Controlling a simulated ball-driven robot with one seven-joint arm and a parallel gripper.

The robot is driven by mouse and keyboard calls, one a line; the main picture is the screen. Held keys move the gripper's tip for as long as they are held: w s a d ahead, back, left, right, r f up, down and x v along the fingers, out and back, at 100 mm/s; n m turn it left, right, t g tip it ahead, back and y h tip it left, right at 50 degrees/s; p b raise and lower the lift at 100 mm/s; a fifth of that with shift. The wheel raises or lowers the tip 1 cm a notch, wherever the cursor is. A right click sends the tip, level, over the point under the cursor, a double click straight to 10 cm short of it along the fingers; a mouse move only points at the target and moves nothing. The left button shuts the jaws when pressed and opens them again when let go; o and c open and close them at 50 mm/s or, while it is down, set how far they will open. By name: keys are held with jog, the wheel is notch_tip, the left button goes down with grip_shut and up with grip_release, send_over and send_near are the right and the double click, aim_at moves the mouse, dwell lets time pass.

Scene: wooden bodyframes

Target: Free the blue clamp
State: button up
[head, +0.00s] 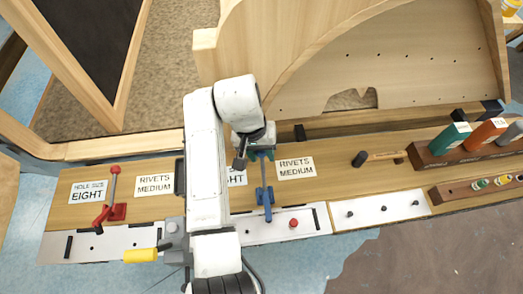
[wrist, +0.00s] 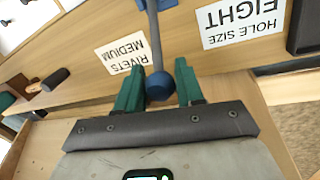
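The blue clamp (head: 265,193) stands on the bench in the head view, to the right of my arm, with its handle reaching toward the back. My gripper (head: 260,154) is at the far end of that handle. In the wrist view, the handle's round blue knob (wrist: 159,86) lies between the two green fingers of my gripper (wrist: 157,75). The fingers are apart, with a clear gap on the knob's right side. The left finger is close to the knob; I cannot tell whether it touches.
A red clamp (head: 113,205) stands at the left of the bench, near a yellow cylinder (head: 140,256). A hammer (head: 375,157) lies to the right, before a dark red rack (head: 437,158) of coloured blocks. A curved wooden frame (head: 300,45) rises behind the bench.

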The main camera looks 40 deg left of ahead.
aim_at(259, 162)
grip_shut()
jog(key=shift+w+a+f, duration=0.15)
jog(key=shift+a+f, duration=0.05)
jog(key=shift+f, duration=0.05)
dwell(0.4)
jog(key=shift+w+a+f+b, duration=0.25)
jog(key=shift+f+b, duration=0.1)
jog(key=shift+f, duration=0.05)
jog(key=shift+w+a+f+b, duration=0.2)
jog(key=shift+f+b, duration=0.15)
jog(key=shift+f, duration=0.05)
jog(key=f+b, duration=0.1)
jog(key=w+a+f+b, duration=0.1)
jog(key=f, duration=0.1)
jog(key=shift+a, duration=0.15)
jog(key=shift+a+f+b, duration=0.15)
jog(key=shift+f+b, duration=0.35)
jog(key=shift+f, duration=0.35)
jog(key=shift+f+b, duration=0.3)
jog(key=shift+f, duration=0.35)
